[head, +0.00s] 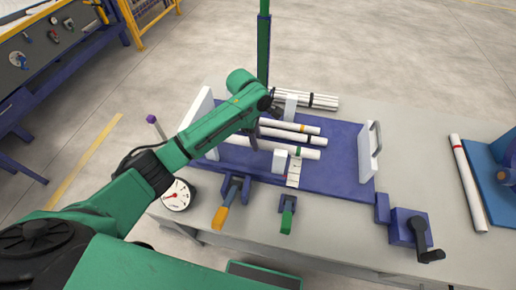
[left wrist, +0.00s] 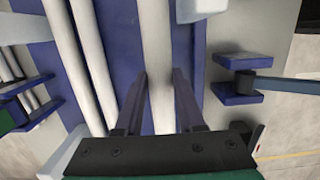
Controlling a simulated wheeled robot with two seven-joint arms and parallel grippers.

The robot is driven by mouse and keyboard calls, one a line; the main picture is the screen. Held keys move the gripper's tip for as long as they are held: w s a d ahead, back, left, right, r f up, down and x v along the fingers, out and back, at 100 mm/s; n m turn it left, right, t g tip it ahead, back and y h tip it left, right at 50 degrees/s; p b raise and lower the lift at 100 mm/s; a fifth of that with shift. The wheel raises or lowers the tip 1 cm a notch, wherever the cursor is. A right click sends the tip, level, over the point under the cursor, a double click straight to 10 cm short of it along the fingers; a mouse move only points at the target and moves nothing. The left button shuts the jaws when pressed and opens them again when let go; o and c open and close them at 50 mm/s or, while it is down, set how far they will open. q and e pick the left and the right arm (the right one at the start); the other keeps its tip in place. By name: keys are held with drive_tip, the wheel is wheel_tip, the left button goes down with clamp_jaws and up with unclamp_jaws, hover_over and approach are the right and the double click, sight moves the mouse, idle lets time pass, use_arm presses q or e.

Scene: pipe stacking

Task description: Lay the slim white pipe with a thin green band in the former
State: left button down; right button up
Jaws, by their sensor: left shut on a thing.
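The former is a blue base (head: 340,146) with white end plates and small white posts. The slim white pipe with a thin green band (head: 312,154) lies at the front of the row of pipes in it, behind a short white post (head: 279,160). My left gripper (head: 254,132) reaches down over its left part. In the left wrist view the two fingers (left wrist: 158,100) sit on either side of this pipe (left wrist: 156,45), shut on it. The pipe's left end is partly hidden by my arm. I cannot tell whether it touches the base. My right gripper is not in view.
Two white pipes, one yellow-banded (head: 305,128) and one black-banded (head: 296,137), lie just behind. More black-banded pipes (head: 325,102) lie at the back. Orange (head: 224,212) and green (head: 287,220) clamp handles stick out in front. A red-banded pipe (head: 468,185) lies right.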

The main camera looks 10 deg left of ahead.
sight(258, 157)
use_arm(q)
wheel_tip(258, 157, down, 6)
drive_tip(key=shift+f, duration=0.15)
drive_tip(key=shift+w+f, duration=0.1)
drive_tip(key=shift+f, duration=0.3)
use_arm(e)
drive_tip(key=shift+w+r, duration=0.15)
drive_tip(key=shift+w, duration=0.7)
use_arm(q)
drive_tip(key=c, duration=0.5)
unclamp_jaws()
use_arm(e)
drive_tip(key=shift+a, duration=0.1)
use_arm(q)
drive_tip(key=shift+r, duration=0.15)
drive_tip(key=r, duration=0.4)
drive_tip(key=a+r, duration=0.1)
drive_tip(key=r, duration=0.7)
drive_tip(key=shift+a, duration=0.35)
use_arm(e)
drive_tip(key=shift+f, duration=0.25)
use_arm(q)
drive_tip(key=shift+f, duration=0.1)
